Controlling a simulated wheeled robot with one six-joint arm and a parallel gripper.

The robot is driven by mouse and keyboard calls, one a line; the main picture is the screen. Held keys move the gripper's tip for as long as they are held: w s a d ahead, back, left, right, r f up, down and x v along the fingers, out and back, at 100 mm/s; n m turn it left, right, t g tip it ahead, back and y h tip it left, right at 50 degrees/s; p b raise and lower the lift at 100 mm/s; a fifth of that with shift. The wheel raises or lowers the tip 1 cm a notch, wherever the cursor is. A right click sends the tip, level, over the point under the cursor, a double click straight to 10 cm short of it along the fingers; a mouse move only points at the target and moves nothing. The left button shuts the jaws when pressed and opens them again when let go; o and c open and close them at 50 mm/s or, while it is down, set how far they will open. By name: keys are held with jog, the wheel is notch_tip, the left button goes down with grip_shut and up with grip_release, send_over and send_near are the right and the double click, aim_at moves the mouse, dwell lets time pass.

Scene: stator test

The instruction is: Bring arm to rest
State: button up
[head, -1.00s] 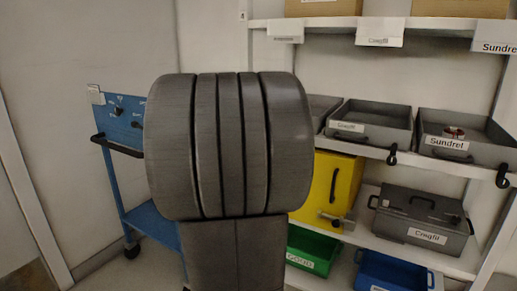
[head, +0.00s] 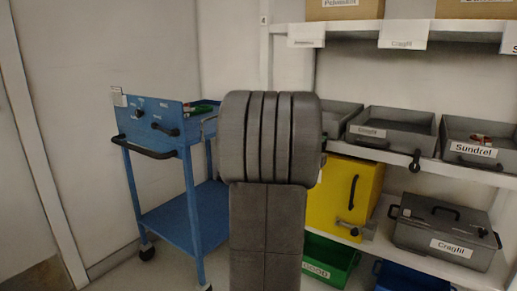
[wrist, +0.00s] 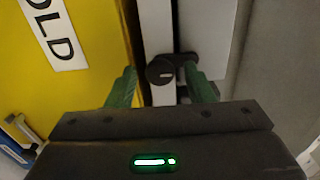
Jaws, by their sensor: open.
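My arm (head: 268,150) stands in the middle of the head view, upright and dark grey, and hides my gripper there. In the wrist view my gripper (wrist: 163,86) shows two green fingers, spread apart with nothing held. A round black knob (wrist: 160,70) on a white post shows between the fingers. I cannot tell how far beyond the fingertips it is. A yellow box (wrist: 85,60) with a label ending in "OLD" fills the left of the wrist view, beside the left finger.
A blue cart (head: 165,218) stands left of my arm. The shelf unit (head: 440,172) on the right holds grey trays (head: 392,130), the yellow box (head: 340,195) and a lidded grey case (head: 445,225). A green bin (head: 330,262) and a blue bin (head: 405,278) sit low.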

jog(key=p+v, duration=0.3)
jog(key=v, duration=1.1)
jog(key=w+d+n+p, duration=0.7)
jog(key=w+n, duration=0.4)
jog(key=n, duration=0.7)
jog(key=shift+w+d+r, duration=0.15)
jog(key=shift+w+d, duration=0.1)
jog(key=shift+w, duration=0.1)
